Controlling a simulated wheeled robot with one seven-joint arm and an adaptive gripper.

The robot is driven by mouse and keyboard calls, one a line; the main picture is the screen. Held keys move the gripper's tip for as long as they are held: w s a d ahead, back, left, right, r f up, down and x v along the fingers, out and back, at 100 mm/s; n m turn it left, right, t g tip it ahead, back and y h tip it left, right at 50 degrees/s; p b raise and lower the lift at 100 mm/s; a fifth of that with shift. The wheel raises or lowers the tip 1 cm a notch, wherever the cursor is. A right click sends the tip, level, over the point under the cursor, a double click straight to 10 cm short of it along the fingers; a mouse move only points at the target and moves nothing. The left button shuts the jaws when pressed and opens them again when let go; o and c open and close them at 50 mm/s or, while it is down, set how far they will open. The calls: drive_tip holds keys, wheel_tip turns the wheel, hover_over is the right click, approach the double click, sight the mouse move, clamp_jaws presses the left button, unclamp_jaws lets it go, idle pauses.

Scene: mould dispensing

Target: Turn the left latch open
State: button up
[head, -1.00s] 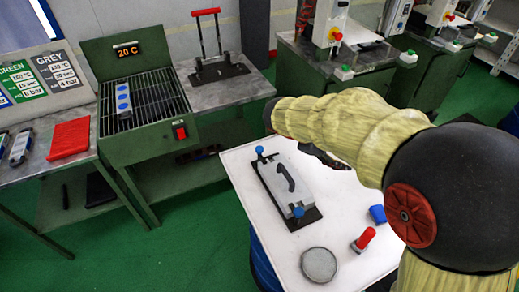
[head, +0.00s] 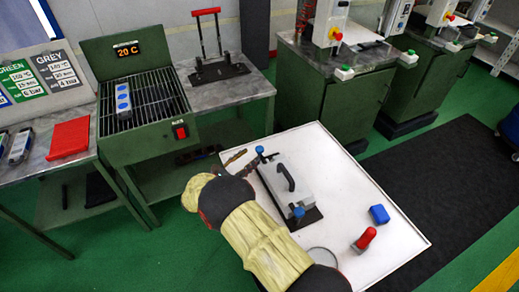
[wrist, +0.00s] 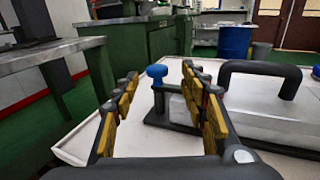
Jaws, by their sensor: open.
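The grey mould (head: 292,182) with a black handle lies on a dark plate on the white table. A blue-knobbed latch (head: 260,151) stands at its far left end, and another blue-knobbed latch (head: 298,213) at its near end. My gripper (head: 247,158) is close beside the far left latch. In the wrist view my gripper (wrist: 160,95) is open, with yellow-padded fingers to the left and right. The left latch's blue knob (wrist: 157,71) shows upright in the gap between them. I cannot tell whether it is between the fingertips or just beyond. Nothing is held.
On the white table (head: 385,245) stand a red-topped piece (head: 365,239), a blue block (head: 379,214) and a round disc partly hidden by my arm. The table's right side is mostly clear. A green heater with a grille (head: 150,105) stands behind left.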

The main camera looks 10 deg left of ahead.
sight(257, 151)
drive_tip(key=shift+a+f, duration=0.2)
drive_tip(key=shift+a, duration=0.05)
drive_tip(key=shift+w+d, duration=0.15)
drive_tip(key=shift+w, duration=0.15)
drive_tip(key=b+x, duration=0.1)
drive_tip(key=x, duration=0.4)
drive_tip(key=shift+b, duration=0.4)
drive_tip(key=shift+x, duration=0.95)
drive_tip(key=shift+c, duration=1.2)
drive_tip(key=c, duration=0.8)
drive_tip(key=shift+c, duration=0.3)
